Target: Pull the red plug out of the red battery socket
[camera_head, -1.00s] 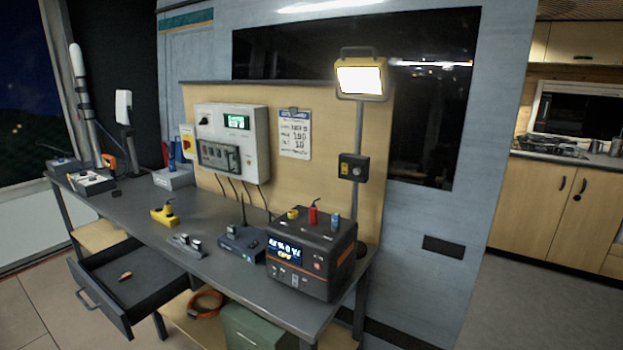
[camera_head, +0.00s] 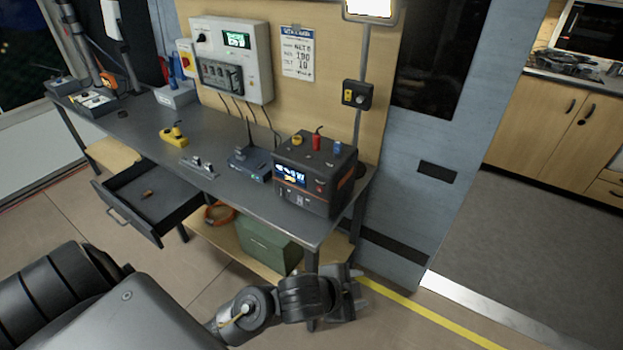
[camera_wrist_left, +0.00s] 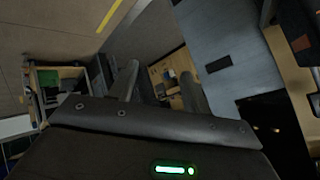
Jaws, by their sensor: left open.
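The red plug (camera_head: 316,139) stands upright in the top of the black battery box (camera_head: 318,180) at the right end of the bench. A yellow plug (camera_head: 297,139) is to its left and a blue plug (camera_head: 337,147) to its right. The red socket under the plug is too small to tell apart. My left gripper (camera_head: 352,292) is in front of the bench, low and below the battery box, apart from it and empty. In the left wrist view its two fingers (camera_wrist_left: 158,82) are spread open. My right gripper is in neither view.
The bench (camera_head: 130,125) carries a yellow connector block (camera_head: 174,137) and a small blue device (camera_head: 250,164). An open drawer (camera_head: 150,200) juts out at the left. A green box (camera_head: 268,243) sits on the lower shelf. A lamp pole (camera_head: 361,65) rises behind the battery. Floor to the right is clear.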

